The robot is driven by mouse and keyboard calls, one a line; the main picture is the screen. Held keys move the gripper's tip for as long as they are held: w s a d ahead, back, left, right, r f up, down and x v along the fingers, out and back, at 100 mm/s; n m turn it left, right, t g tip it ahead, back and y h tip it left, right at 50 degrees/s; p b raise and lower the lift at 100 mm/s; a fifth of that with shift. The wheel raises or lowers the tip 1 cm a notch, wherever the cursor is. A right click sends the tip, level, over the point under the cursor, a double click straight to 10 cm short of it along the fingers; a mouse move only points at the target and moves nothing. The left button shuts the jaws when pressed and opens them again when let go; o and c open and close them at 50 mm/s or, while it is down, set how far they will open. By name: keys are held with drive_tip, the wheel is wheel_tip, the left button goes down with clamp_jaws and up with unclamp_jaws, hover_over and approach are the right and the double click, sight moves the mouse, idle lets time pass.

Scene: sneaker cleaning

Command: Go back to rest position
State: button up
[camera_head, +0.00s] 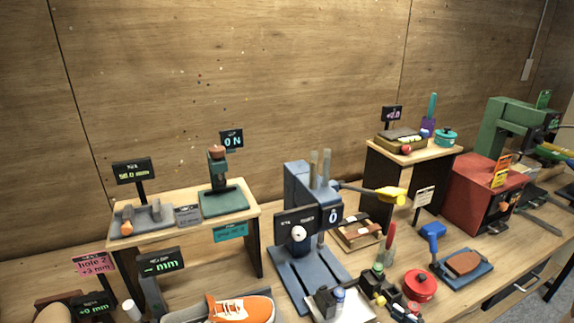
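My gripper and arm do not show in the head view. An orange and white sneaker (240,309) lies at the bottom edge of the picture, on the workbench, and its lower part is cut off by the frame. No gripper is seen near it.
A blue press (302,211) with a yellow-tipped lever stands mid-bench. Left is a raised wooden stand (246,211) with gauges. Right are another stand (436,152), a red box-shaped machine (477,193) and a green machine (507,122). A red pot (420,286) and small tools crowd the front.

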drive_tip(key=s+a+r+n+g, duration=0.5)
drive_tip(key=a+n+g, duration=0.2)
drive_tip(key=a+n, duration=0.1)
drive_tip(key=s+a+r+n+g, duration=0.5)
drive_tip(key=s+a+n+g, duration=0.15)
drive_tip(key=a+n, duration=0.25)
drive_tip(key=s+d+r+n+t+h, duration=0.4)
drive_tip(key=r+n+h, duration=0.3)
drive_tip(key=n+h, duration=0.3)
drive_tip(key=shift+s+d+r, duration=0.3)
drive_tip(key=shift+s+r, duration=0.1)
